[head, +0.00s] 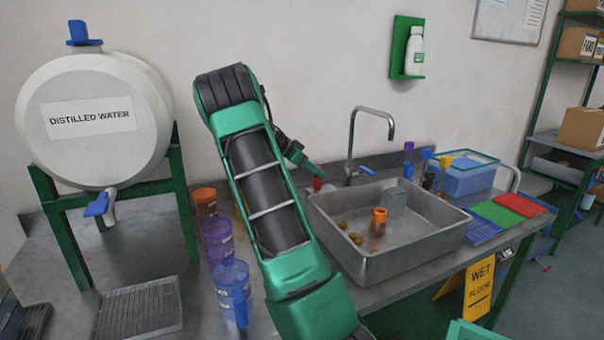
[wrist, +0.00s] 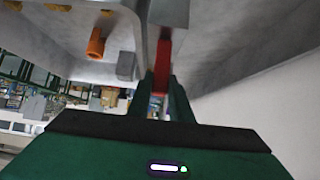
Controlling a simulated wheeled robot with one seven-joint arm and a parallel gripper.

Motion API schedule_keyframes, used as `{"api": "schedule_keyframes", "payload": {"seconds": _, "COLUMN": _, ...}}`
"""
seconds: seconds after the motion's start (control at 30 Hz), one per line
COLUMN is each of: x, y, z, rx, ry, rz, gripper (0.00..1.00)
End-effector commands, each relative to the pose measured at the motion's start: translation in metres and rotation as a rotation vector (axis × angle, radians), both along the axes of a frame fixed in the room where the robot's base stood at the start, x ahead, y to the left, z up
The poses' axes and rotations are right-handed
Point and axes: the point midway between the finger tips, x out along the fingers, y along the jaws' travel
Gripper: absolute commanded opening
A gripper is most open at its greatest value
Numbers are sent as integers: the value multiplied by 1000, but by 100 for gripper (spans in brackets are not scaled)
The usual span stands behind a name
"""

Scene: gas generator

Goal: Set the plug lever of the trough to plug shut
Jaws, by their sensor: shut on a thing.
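The trough (head: 405,262) is a grey metal basin set in the bench, and its wall also fills the upper left of the wrist view. The red plug lever (head: 318,184) stands at the trough's back left corner, outside its rim. In the wrist view, the red lever (wrist: 161,68) lies between my gripper's fingers (wrist: 160,92), which are shut on it. In the head view my gripper (head: 309,168) reaches down to the lever from the left; my arm hides part of the bench there. An orange upright tube (head: 379,217) stands inside the trough.
A tap (head: 352,140) rises behind the trough. Several small brownish round things lie in the trough. Coloured jars (head: 217,240) stand left of my arm, beside the distilled water tank (head: 95,160). Tubes and a blue-filled glass box (head: 467,180) stand to the right.

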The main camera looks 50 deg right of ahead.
Motion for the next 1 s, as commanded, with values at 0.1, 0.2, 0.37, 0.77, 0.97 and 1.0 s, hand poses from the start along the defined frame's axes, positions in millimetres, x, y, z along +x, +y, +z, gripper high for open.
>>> {"api": "schedule_keyframes", "payload": {"seconds": 0.1, "x": 0, "y": -4, "z": 0, "rx": -12, "ry": 3, "rz": 1, "gripper": 0}}
{"api": "schedule_keyframes", "payload": {"seconds": 0.2, "x": -2, "y": -5, "z": 0, "rx": -16, "ry": 5, "rz": -2, "gripper": 0}}
{"api": "schedule_keyframes", "payload": {"seconds": 0.37, "x": -2, "y": -5, "z": -1, "rx": -15, "ry": 6, "rz": -3, "gripper": 0}}
{"api": "schedule_keyframes", "payload": {"seconds": 0.77, "x": -6, "y": -7, "z": -1, "rx": -14, "ry": 8, "rz": -10, "gripper": 38}}
{"api": "schedule_keyframes", "payload": {"seconds": 0.97, "x": -6, "y": -6, "z": 0, "rx": -14, "ry": 8, "rz": -11, "gripper": 38}}
{"api": "schedule_keyframes", "payload": {"seconds": 1.0, "x": -5, "y": -4, "z": 2, "rx": -14, "ry": 8, "rz": -11, "gripper": 38}}
